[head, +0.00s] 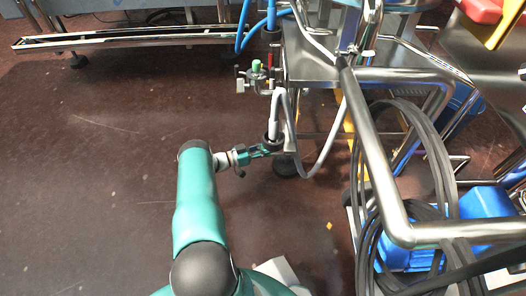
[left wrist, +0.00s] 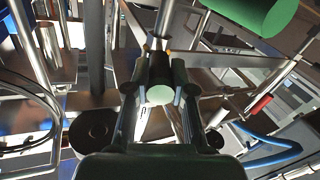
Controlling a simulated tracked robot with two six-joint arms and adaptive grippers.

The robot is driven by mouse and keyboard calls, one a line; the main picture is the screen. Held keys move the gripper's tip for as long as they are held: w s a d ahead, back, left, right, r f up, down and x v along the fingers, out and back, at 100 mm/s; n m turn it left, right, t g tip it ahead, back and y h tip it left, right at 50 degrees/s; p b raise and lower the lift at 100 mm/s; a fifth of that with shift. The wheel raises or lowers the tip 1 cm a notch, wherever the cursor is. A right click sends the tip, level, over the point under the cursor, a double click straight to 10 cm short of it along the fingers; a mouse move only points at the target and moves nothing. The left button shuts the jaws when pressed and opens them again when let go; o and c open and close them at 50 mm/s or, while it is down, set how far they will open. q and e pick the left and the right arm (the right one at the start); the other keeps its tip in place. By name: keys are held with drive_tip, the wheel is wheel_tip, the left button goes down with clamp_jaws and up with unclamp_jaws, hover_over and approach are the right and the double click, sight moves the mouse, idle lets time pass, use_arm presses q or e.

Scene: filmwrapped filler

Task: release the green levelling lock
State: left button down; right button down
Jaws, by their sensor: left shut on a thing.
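My left gripper (head: 266,150) reaches in from the left, low beside the steel machine frame. In the left wrist view its fingers (left wrist: 160,92) are shut on a pale, greenish-white, round-ended piece (left wrist: 160,95) with a dark part behind it. A small green knob (head: 256,65) sits higher on a valve block, apart from the gripper. A large green cylinder (left wrist: 255,14) shows at the top right in the wrist view. My right gripper is out of view.
A grey hose (head: 325,150) loops beside the gripper. A thick steel rail (head: 372,150) and coiled dark cables (head: 440,180) fill the right. The brown floor (head: 100,180) at left is open.

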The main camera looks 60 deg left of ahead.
use_arm(q)
drive_tip(key=shift+w+a+r, duration=0.15)
drive_tip(key=shift+w+a, duration=0.05)
drive_tip(key=shift+w, duration=0.15)
drive_tip(key=c, duration=1)
unclamp_jaws()
drive_tip(key=shift+s+h, duration=0.1)
drive_tip(key=shift+h, duration=0.2)
drive_tip(key=shift+s, duration=0.1)
drive_tip(key=shift+s, duration=0.55)
drive_tip(key=s, duration=0.3)
drive_tip(key=s+a, duration=0.1)
drive_tip(key=s, duration=0.3)
drive_tip(key=s+a, duration=0.1)
drive_tip(key=s, duration=0.2)
drive_tip(key=shift+s, duration=0.3)
